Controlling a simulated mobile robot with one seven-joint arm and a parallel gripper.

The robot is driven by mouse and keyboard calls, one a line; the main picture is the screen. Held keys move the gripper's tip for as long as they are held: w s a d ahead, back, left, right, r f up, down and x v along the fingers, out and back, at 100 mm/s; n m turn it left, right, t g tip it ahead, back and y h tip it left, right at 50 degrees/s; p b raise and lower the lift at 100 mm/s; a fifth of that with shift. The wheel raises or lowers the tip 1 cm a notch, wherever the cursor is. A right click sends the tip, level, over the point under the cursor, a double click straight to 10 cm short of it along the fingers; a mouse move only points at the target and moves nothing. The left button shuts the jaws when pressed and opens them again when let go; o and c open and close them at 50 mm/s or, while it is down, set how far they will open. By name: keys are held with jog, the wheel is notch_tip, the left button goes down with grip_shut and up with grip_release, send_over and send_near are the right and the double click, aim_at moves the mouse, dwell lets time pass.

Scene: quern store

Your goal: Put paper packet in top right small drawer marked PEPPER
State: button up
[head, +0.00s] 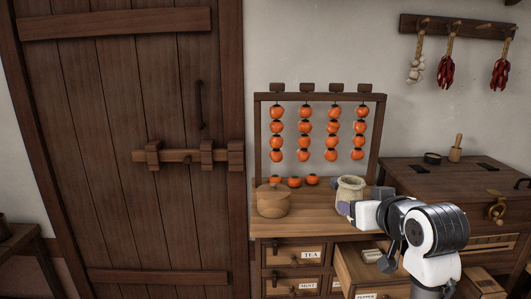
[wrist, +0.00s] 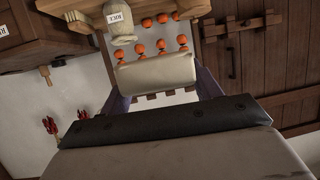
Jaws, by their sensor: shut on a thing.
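The pale paper packet (wrist: 157,72) is between the two fingers of my gripper (wrist: 160,88) in the wrist view, and they are shut on it. In the head view my gripper (head: 364,208) is above the right side of the cabinet, with the pale packet (head: 366,214) at its fingers. Below it, the top right small drawer (head: 349,265) is pulled out. The label on its front, low in the picture, seems to read PEPPER (head: 367,296). A small pale thing (head: 373,255) shows inside the drawer. My arm hides the drawer's right part.
A dark chest (head: 450,180) is at right.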

jog(key=shift+s, duration=0.25)
jog(key=w+a+f+m+h, duration=0.1)
jog(key=w+a+f, duration=0.15)
jog(key=f, duration=0.65)
jog(key=w+a+f, duration=0.2)
jog(key=w+f, duration=0.2)
jog(key=f, duration=0.5)
jog(key=w+a+f+m+h, duration=0.1)
jog(key=w+a+f, duration=0.15)
jog(key=f, duration=0.65)
jog(key=s+a+f, duration=0.3)
jog(key=a+f, duration=0.1)
jog(key=f, duration=0.4)
jog(key=s+a+f, duration=0.4)
jog(key=a+f, duration=0.1)
jog(key=f, duration=0.4)
jog(key=s+a+f, duration=0.3)
jog(key=a+f, duration=0.1)
jog(key=f, duration=0.5)
jog(key=shift+s+a, duration=0.25)
jog(key=shift+s, duration=0.05)
